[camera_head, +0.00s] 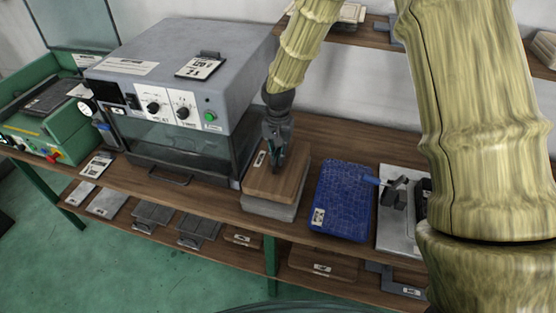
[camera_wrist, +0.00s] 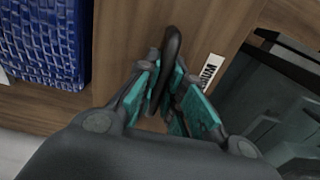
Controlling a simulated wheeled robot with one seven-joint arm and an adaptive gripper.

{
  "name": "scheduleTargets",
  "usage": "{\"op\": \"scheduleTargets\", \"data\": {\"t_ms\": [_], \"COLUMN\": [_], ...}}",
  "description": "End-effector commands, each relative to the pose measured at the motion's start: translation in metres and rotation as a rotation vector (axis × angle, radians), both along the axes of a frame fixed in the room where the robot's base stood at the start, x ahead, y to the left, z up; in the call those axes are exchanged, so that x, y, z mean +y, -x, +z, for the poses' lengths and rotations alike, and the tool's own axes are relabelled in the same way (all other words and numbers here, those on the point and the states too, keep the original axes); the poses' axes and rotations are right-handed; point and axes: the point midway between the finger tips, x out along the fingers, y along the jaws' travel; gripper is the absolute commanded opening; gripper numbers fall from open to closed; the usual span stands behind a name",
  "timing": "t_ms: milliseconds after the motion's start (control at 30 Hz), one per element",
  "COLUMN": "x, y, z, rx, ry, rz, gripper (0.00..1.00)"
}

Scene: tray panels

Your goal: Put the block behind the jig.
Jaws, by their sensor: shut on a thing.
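A wooden-topped block (camera_head: 284,183) with a pale lower layer is at the front edge of the shelf, between the oven-like machine and a blue panel. My gripper (camera_head: 276,160) points down over its top. In the wrist view my gripper (camera_wrist: 168,95) is shut on a thin dark upright handle (camera_wrist: 170,62), above a wooden surface with a white label (camera_wrist: 210,72). I cannot tell whether the block is raised. What looks like the jig is a grey plate with a clamp (camera_head: 395,192) with a blue lever, at the right, partly hidden by my arm.
The blue panel (camera_head: 343,205) lies between block and jig; it also shows in the wrist view (camera_wrist: 45,40). The grey machine (camera_head: 185,85) stands close on the left. Bare shelf (camera_head: 335,142) shows behind the block and panel. A upper shelf (camera_head: 355,38) crosses the back.

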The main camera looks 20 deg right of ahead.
Motion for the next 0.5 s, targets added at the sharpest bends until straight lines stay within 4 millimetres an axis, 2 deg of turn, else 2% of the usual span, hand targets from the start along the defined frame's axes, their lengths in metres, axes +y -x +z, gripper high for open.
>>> {"op": "scheduleTargets", "data": {"t_ms": [500], "x": [0.000], "y": [0.000], "z": [-0.033], "rx": [-0.002], "ry": [-0.001], "rz": [0.001], "gripper": [0.00]}}
